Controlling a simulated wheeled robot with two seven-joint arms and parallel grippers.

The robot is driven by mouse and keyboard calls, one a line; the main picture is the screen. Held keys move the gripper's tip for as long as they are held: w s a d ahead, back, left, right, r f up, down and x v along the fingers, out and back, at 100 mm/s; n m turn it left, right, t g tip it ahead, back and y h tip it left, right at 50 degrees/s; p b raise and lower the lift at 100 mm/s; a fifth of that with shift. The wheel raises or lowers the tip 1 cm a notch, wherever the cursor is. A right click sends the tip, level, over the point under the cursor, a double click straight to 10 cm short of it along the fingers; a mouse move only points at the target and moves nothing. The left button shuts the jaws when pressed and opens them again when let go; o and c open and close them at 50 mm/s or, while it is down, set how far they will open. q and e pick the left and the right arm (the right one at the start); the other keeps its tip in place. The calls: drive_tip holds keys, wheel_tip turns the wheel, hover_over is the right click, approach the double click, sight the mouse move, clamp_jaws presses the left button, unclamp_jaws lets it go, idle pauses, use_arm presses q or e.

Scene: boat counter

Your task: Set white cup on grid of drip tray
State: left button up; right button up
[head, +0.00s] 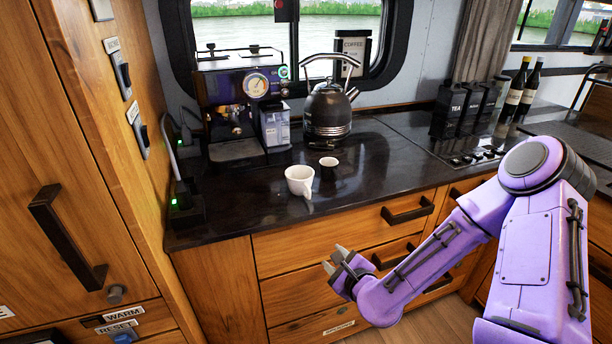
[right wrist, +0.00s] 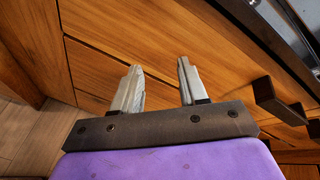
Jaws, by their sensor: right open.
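The white cup (head: 300,180) stands upright on the dark counter, near its front edge, with its handle toward the viewer. The drip tray (head: 236,150) is at the foot of the espresso machine (head: 240,85), at the back left of the counter; I see nothing standing on its grid. My right gripper (head: 336,260) is in front of the drawers, below the counter edge and apart from the cup. In the right wrist view the right gripper (right wrist: 162,82) is open with nothing between its fingers. My left gripper is not in view.
Black canisters (head: 470,108) and bottles (head: 522,92) stand at the right. Drawer handles (head: 408,211) jut out near my right arm. The counter front left is clear.

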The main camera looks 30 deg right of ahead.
sight(309, 187)
drive_tip(key=w+r+m+t, duration=0.3)
drive_tip(key=r+m+t, duration=0.1)
drive_tip(key=r+m, duration=0.7)
drive_tip(key=shift+n+h, duration=0.3)
drive_tip(key=shift+n, duration=0.1)
drive_tip(key=w, duration=0.3)
drive_tip(key=w+r+b, duration=0.1)
drive_tip(key=w, duration=0.3)
drive_tip(key=w+d, duration=0.1)
drive_tip(key=w, duration=0.3)
drive_tip(key=shift+r, duration=0.35)
drive_tip(key=shift+s+d+r, duration=0.1)
drive_tip(key=shift+c, duration=0.6)
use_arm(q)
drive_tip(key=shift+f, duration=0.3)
use_arm(e)
clamp_jaws()
